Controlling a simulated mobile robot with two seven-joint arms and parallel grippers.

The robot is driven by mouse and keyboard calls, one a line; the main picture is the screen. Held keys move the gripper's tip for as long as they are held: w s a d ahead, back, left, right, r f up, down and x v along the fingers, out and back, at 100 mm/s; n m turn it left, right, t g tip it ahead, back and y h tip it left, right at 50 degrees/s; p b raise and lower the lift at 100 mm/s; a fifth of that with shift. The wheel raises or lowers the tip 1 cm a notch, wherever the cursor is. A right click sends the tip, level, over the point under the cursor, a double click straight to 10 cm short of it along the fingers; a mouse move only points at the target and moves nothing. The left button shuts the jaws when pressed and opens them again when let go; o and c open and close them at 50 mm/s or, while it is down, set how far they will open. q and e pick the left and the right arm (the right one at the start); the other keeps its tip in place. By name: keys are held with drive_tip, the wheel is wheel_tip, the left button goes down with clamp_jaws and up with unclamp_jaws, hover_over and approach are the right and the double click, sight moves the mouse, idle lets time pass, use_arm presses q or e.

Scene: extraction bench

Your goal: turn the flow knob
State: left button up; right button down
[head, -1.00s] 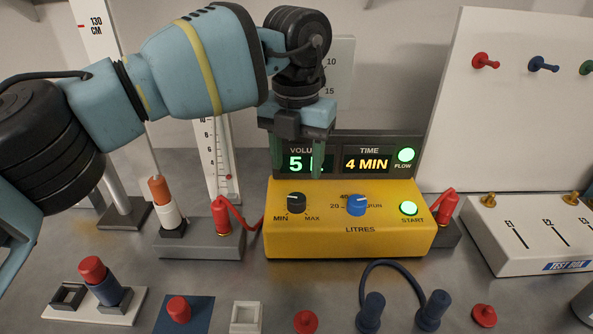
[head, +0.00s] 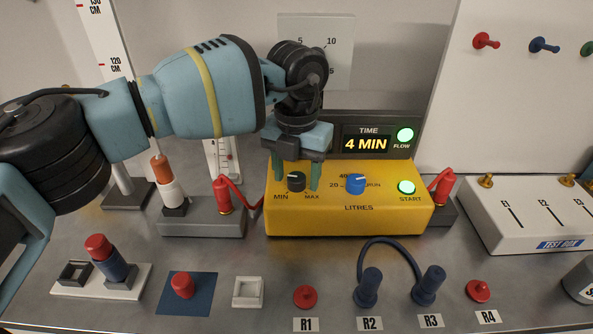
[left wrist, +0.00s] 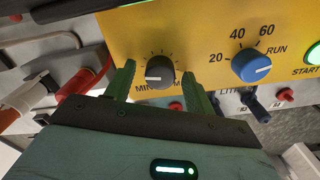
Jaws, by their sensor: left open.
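The flow knob, a black dial (head: 297,181) marked MIN and MAX, sits on the left of the yellow box's (head: 350,222) front panel. It also shows in the left wrist view (left wrist: 160,73), its white pointer line toward MIN. My left gripper (head: 295,176) is open, with one green finger on each side of the black knob. In the left wrist view the fingers (left wrist: 158,85) stand left and right of it, with gaps, so they look apart from it. A blue knob (head: 356,184) marked in litres is to the right. My right gripper is out of view.
A lit green START button (head: 407,187) is on the panel's right. Red plugs (head: 223,194) with cables stand beside the box.

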use_arm(q)
drive_tip(key=shift+c, duration=0.4)
drive_tip(key=c, duration=0.9)
drive_tip(key=shift+m, duration=0.3)
drive_tip(key=shift+m+p, duration=0.5)
drive_tip(key=shift+m, duration=2)
drive_tip(key=o, duration=1)
